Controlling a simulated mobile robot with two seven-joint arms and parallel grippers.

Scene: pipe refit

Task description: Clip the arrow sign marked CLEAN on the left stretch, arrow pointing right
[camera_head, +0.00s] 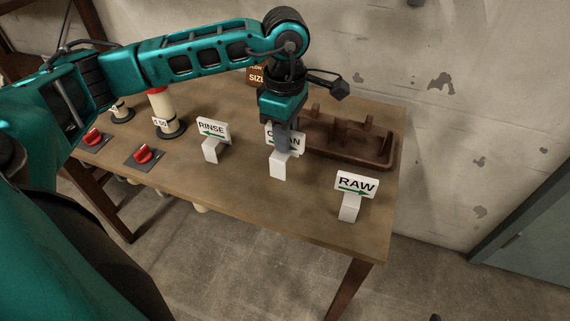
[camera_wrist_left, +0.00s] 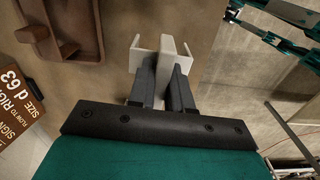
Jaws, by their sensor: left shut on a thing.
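The CLEAN sign (camera_head: 297,140) is a white plate on a pale block-like clip, near the middle of the table in the head view. My left gripper (camera_head: 282,150) points down and is shut on it, its fingers covering the middle of the word. I cannot tell the arrow's direction. In the left wrist view the sign's white body (camera_wrist_left: 166,48) sits between the fingertips of the left gripper (camera_wrist_left: 165,72). I cannot tell whether it touches the table. No pipe stretch can be made out for certain. My right gripper is not seen.
The RINSE sign (camera_head: 212,131), arrow left, and RAW sign (camera_head: 356,184), arrow right, stand on the table (camera_head: 240,205). A brown tray (camera_head: 378,160) lies behind. Red valve handles (camera_head: 143,154) and a cream upright post (camera_head: 160,104) stand left. A brown notice (camera_wrist_left: 22,103) shows too.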

